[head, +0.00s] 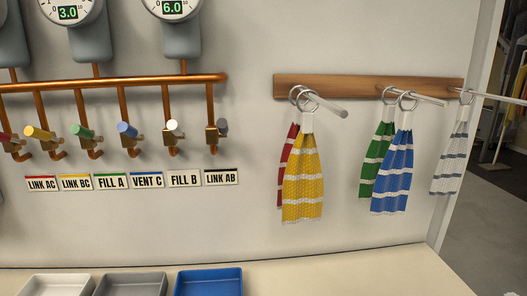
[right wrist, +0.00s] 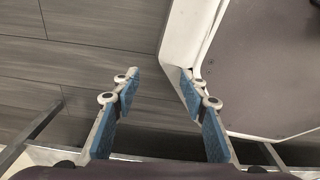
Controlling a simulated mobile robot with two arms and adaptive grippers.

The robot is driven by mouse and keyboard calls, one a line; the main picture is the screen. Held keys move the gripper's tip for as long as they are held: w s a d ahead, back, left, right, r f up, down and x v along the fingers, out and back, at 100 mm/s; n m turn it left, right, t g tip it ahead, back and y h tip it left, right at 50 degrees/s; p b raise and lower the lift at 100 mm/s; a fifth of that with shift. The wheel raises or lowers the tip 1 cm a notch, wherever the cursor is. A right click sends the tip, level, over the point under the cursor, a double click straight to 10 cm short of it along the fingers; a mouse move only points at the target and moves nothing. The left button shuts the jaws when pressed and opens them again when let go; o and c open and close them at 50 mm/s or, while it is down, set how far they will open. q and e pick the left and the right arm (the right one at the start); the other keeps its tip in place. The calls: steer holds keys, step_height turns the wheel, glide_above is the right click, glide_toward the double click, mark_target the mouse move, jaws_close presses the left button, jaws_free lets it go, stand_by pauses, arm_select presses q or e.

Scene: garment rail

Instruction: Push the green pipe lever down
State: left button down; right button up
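The green pipe lever (head: 82,131) is on a copper pipe valve on the wall, at the left of the head view. Its green handle points up and left from the valve body, above the FILL A label (head: 110,181). It stands between the yellow lever (head: 40,132) and the blue lever (head: 128,129). No gripper is near it in the head view. My right gripper (right wrist: 160,80) shows only in the right wrist view. Its two blue-padded fingers are apart with nothing between them, over a grey plank floor. My left gripper is in neither view.
A white lever (head: 175,127) and a dark grey lever (head: 222,125) are farther right on the manifold. A wooden rail (head: 360,88) with hanging striped towels is at right. A blue tray (head: 208,283) and other trays stand on the counter below.

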steer(key=shift+c, duration=0.5)
steer(key=shift+a, duration=0.1)
jaws_close()
stand_by(0.9)
